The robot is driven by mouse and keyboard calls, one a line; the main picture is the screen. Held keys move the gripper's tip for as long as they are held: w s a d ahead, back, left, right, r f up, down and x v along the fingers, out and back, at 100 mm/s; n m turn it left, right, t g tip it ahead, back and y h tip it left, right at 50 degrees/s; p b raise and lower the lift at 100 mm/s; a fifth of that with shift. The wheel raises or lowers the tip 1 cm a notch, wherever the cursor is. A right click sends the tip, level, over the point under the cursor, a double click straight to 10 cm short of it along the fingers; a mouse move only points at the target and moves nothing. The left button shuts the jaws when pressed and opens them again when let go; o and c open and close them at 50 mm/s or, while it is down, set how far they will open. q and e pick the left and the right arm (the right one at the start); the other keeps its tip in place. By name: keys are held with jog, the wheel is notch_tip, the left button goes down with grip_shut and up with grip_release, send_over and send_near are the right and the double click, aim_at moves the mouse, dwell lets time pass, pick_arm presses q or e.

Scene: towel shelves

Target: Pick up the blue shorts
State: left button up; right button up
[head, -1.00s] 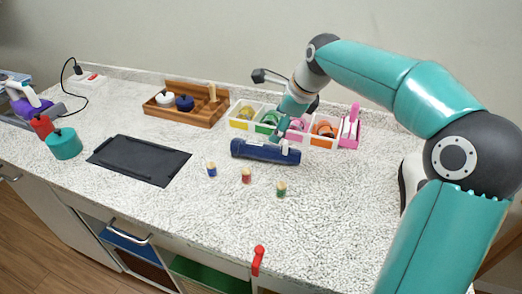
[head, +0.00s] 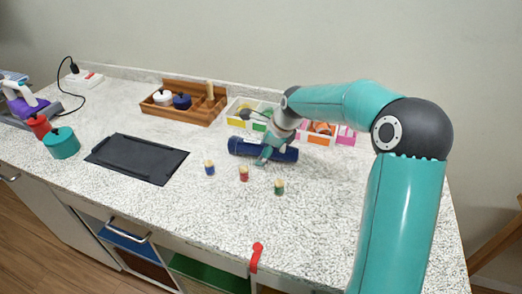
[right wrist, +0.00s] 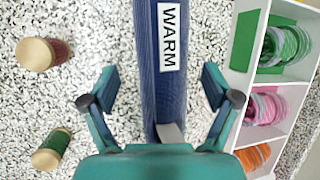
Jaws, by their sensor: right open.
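No blue shorts can be made out. A dark blue roll or tube (head: 240,146) lies on the counter in front of the colour-marked bins. In the right wrist view the blue roll (right wrist: 170,95) carries a white label reading WARM. My right gripper (head: 265,157) is over the roll's middle in the head view. In the right wrist view my right gripper (right wrist: 160,88) is open, with one finger on each side of the roll and gaps between. Whether the fingers are down at the roll's height I cannot tell. My left gripper is out of view.
Small blue (head: 209,168), red (head: 244,174) and green (head: 279,187) pegs with wooden tops stand in front of the roll. The white bins (right wrist: 288,22) are close behind it. A black mat (head: 138,158) lies left. A wooden caddy (head: 190,113) stands at the back. The front right counter is clear.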

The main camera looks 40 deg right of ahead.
jog(key=shift+w+f, duration=0.2)
jog(key=shift+f, duration=0.1)
jog(key=c, duration=1.4)
jog(key=shift+c, duration=0.2)
jog(key=shift+r, duration=0.15)
